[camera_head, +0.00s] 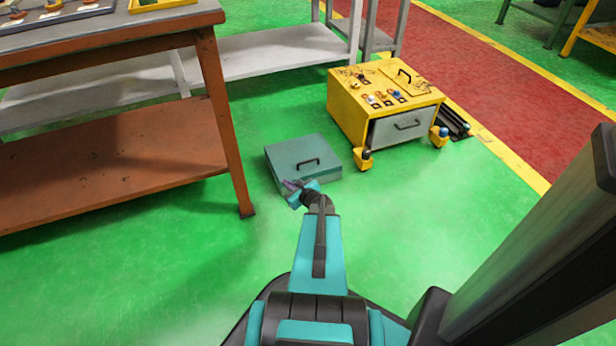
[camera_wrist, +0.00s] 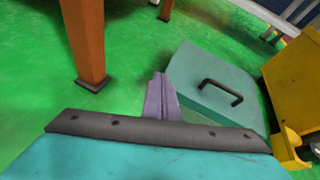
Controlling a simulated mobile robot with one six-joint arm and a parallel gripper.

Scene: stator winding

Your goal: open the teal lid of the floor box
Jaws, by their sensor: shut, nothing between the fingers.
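The floor box has a teal lid (camera_head: 290,154) with a dark bar handle (camera_head: 306,162). It sits on the green floor in the middle of the head view, and the lid looks shut. In the wrist view the teal lid (camera_wrist: 200,88) and its handle (camera_wrist: 221,91) show right of my fingers. My gripper (camera_head: 291,185) is at the near left edge of the box, short of the handle. Its purple-grey fingers (camera_wrist: 160,97) are together and empty in the wrist view. I cannot tell whether they touch the box. My gripper hides part of the box's front side.
A yellow wheeled cabinet (camera_head: 345,108) with a grey drawer (camera_head: 395,127) stands right of the box. A brown-red workbench (camera_head: 100,150) stands left, its leg (camera_wrist: 86,40) close to my gripper. A pale grey shelf (camera_head: 270,52) is behind. Green floor is clear in front.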

